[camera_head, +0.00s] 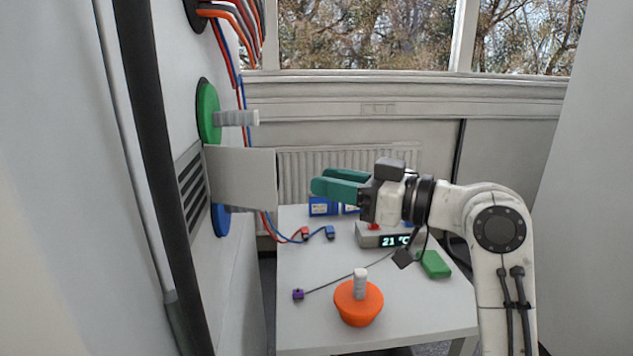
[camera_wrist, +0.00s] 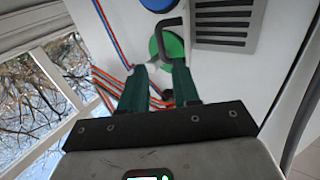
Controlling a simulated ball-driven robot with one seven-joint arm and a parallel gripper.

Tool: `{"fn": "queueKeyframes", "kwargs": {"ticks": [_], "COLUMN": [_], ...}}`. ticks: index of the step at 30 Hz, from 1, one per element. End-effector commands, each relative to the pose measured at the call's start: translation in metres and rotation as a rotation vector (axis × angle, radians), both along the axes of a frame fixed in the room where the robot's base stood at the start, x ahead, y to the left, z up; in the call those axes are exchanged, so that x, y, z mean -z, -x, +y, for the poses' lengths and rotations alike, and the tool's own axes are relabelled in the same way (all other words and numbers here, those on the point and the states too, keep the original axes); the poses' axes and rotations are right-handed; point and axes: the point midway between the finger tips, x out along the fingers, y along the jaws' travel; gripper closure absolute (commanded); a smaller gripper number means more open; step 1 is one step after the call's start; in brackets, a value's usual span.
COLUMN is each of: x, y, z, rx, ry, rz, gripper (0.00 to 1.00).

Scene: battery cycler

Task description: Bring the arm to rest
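My gripper (camera_head: 327,181) has teal fingers and is held above the table, pointing left toward the wall-side cabinet. In the wrist view its two fingers (camera_wrist: 159,66) are spread apart with nothing between them. Beyond them lies a green disc (camera_wrist: 168,47) on the cabinet face. In the head view this green disc (camera_head: 207,108) has a grey ribbed handle (camera_head: 236,118) sticking out. A pale flat panel (camera_head: 241,178) juts from the cabinet beside a louvred vent (camera_head: 191,190). The fingertips are apart from the panel, to its right.
A blue disc (camera_head: 220,220) sits low on the cabinet.

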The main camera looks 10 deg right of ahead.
Motion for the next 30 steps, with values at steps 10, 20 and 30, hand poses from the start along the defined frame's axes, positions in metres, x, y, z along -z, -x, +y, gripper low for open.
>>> {"fn": "queueKeyframes", "kwargs": {"ticks": [10,20,30], "x": [0.001,0.138,0.339], "y": [0.001,0.019,0.130], "z": [-0.001,-0.024,-0.077], "rx": [0.000,0.152,0.413], "ry": [0.000,0.076,0.274], "rz": [0.001,0.280,0.766], "gripper": [0.69,0.69,0.69]}}
